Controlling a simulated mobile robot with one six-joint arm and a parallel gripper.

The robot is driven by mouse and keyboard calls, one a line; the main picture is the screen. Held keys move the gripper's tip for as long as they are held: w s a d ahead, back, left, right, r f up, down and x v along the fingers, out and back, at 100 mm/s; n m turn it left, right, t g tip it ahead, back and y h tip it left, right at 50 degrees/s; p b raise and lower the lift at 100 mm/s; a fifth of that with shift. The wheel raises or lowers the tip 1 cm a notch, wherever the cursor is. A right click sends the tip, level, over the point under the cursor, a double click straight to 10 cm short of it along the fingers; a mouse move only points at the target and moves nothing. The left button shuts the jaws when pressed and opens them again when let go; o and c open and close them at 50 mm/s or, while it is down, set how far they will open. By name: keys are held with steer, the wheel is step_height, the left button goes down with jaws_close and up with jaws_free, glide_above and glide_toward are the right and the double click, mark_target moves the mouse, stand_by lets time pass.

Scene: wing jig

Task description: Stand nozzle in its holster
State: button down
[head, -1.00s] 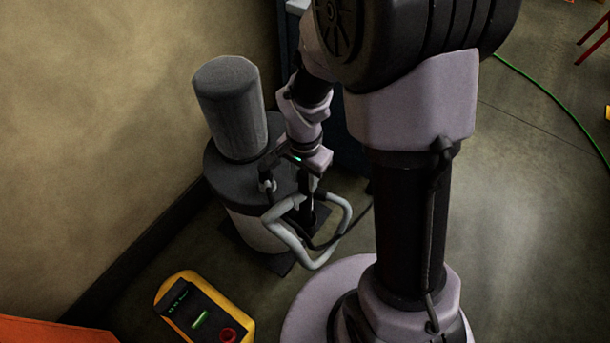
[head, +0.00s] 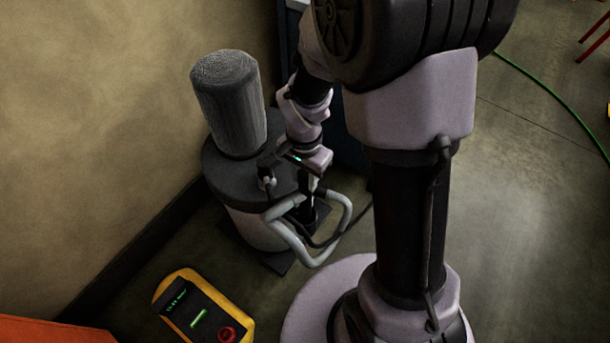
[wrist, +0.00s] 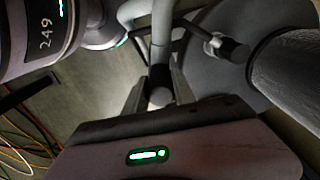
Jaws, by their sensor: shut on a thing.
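My gripper (head: 312,186) is low beside the grey drum of a dust collector in the head view. In the wrist view its dark fingers (wrist: 158,88) are shut around a grey, dark-ended tube, which looks like the nozzle (wrist: 160,72). In the head view the nozzle is small and mostly hidden by the gripper and a pale looped tube (head: 292,250). A short dark upright tube (head: 308,216) shows below the gripper; I cannot tell whether it is the holster or part of the nozzle. I cannot tell whether the nozzle touches any holster.
The dust collector (head: 248,228), with its tall grey filter (head: 230,105), stands against the wall. A fitting (head: 268,182) sticks out from its drum. A yellow-edged control box (head: 203,308) lies in front. Open floor (head: 540,220) is at the right, with a green cable (head: 560,102).

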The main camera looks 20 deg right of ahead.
steer(key=shift+f, duration=0.9)
steer(key=c, duration=0.9)
jaws_free()
steer(key=shift+c, duration=0.2)
step_height(320, 180, up, 17)
steer(key=p, duration=0.8)
steer(key=shift+a+r, duration=0.15)
